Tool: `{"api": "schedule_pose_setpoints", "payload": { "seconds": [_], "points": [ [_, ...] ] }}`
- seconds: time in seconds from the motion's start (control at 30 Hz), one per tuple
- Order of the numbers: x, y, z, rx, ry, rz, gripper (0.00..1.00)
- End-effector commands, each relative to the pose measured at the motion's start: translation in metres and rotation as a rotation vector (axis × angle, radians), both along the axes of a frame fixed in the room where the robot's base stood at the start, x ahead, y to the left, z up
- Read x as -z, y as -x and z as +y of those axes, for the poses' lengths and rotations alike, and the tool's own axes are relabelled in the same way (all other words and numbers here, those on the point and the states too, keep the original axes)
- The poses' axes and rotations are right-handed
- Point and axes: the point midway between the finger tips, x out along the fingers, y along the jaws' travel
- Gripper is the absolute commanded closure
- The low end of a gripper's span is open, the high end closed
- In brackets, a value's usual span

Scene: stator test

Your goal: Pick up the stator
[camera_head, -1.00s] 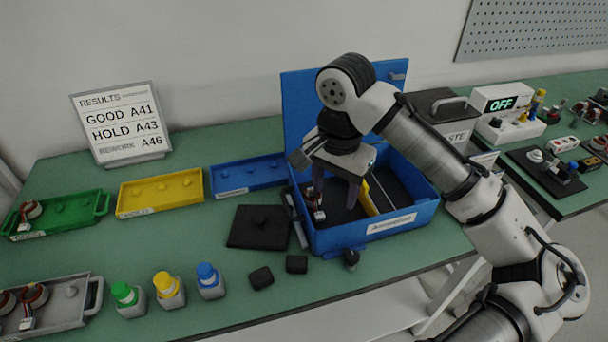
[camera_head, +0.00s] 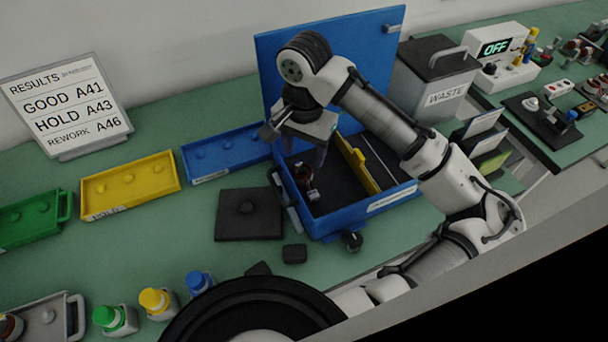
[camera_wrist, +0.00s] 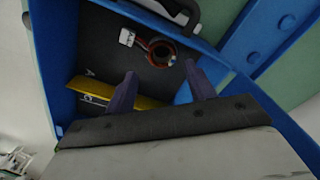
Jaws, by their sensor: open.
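The stator (camera_wrist: 160,50), a ring with reddish-brown windings and a white connector on its leads, lies on the dark floor of the open blue case. In the head view the stator (camera_head: 306,182) is in the left part of the case (camera_head: 345,220), partly hidden by my gripper. My gripper (camera_head: 306,155) points down over the left part of the case. In the wrist view its two purple fingers (camera_wrist: 157,88) are spread apart with nothing between them. The stator appears beyond the fingertips, roughly in line with the gap, apart from them.
A yellow divider (camera_head: 357,165) stands in the case to the right of the stator. The raised lid (camera_head: 275,75) is behind my gripper. A black handle (camera_wrist: 180,12) is near the case edge. A black pad (camera_head: 249,214) lies left of the case.

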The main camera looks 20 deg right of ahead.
Motion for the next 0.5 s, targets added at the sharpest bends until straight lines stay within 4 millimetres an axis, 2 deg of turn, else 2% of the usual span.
{"api": "schedule_pose_setpoints", "payload": {
  "seconds": [0.23, 0.5],
  "points": [
    [0.016, 0.000, 0.002, -0.001, -0.001, 0.001, 0.46],
    [0.053, 0.000, 0.005, 0.001, -0.001, 0.002, 0.46]
  ]
}}
